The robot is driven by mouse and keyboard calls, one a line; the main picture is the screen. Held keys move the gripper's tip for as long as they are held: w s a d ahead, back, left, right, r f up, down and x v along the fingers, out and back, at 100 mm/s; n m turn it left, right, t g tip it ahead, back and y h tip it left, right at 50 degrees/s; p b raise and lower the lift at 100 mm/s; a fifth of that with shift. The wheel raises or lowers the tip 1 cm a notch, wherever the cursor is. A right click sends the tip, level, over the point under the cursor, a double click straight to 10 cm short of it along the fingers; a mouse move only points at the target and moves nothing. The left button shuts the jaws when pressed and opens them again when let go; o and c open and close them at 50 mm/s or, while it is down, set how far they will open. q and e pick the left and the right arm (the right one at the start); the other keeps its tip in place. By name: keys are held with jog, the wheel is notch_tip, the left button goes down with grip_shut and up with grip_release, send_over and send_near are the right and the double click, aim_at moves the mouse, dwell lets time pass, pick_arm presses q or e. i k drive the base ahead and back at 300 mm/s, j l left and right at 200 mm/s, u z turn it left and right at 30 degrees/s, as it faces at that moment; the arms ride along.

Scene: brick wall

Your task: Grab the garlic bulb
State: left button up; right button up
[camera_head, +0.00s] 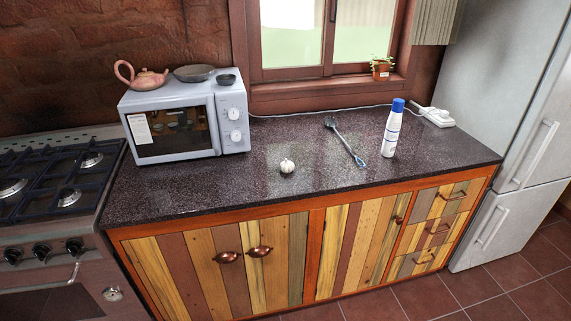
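A small white garlic bulb (287,166) sits on the dark speckled countertop (235,189), right of the microwave and a little behind the counter's front edge. Nothing touches it. Neither of my grippers shows in the head view.
A microwave (188,122) with a teapot (140,77) and bowls on top stands at the left. A grey utensil (345,142) and a white bottle with a blue cap (392,132) are right of the garlic. A stove (62,190) and fridge (515,130) flank the counter. The front counter strip is clear.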

aim_at(287, 167)
jog(key=i+l+u, duration=0.1)
jog(key=u, duration=0.25)
jog(key=l+u, duration=0.2)
jog(key=u, duration=0.15)
jog(key=i+l+u, duration=0.1)
jog(key=l, duration=0.4)
jog(key=i+l+u, duration=0.15)
jog(key=l, duration=0.35)
jog(key=i+l+u, duration=0.1)
jog(key=l, duration=0.4)
jog(key=i+l+u, duration=0.15)
jog(key=l, duration=0.35)
jog(key=i+l+u, duration=0.1)
jog(key=l, duration=0.45)
